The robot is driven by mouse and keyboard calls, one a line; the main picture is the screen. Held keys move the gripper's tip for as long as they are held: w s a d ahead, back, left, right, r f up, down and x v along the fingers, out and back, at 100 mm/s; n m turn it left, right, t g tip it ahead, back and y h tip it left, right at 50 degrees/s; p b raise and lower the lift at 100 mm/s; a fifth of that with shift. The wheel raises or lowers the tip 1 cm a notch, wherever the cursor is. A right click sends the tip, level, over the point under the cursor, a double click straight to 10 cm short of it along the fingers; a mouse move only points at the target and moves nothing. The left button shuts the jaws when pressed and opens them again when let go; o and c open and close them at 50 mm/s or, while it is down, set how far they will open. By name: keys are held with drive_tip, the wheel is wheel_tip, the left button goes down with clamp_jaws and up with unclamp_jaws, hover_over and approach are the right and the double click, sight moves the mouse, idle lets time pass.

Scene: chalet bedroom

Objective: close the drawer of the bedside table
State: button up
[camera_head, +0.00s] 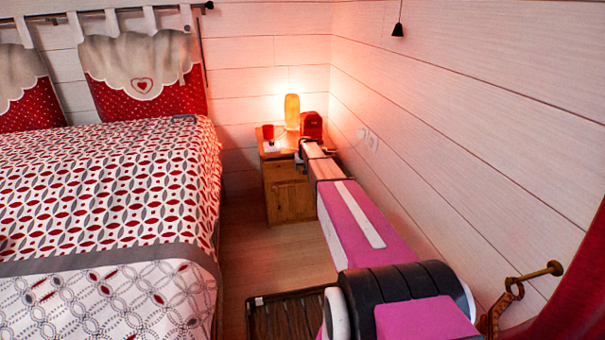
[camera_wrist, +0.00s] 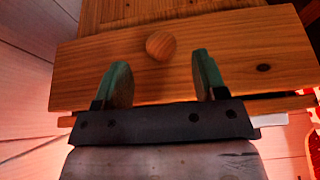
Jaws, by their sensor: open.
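The wooden bedside table (camera_head: 289,201) stands in the corner beside the bed in the head view. Its upper part is partly hidden behind my arm. In the wrist view, the drawer front (camera_wrist: 240,50) spans the picture, with a round wooden knob (camera_wrist: 160,45) near its middle. The front seems to stand proud of the wood behind it; how far the drawer is out cannot be told. My gripper (camera_wrist: 162,77) is open and empty, its two green-faced fingers at the drawer front, one on either side below the knob. Contact with the front cannot be told.
A lit lamp (camera_head: 292,111), a red object (camera_head: 311,125) and a small red cup (camera_head: 268,131) are on the tabletop. The bed (camera_head: 110,190) is at left, the plank wall (camera_head: 460,110) at right. A dark slatted piece (camera_head: 285,318) lies on the floor.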

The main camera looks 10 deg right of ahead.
drive_tip(key=x, duration=0.5)
clamp_jaws()
drive_tip(key=w, duration=0.4)
drive_tip(key=shift+w, duration=0.35)
drive_tip(key=shift+r, duration=0.1)
unclamp_jaws()
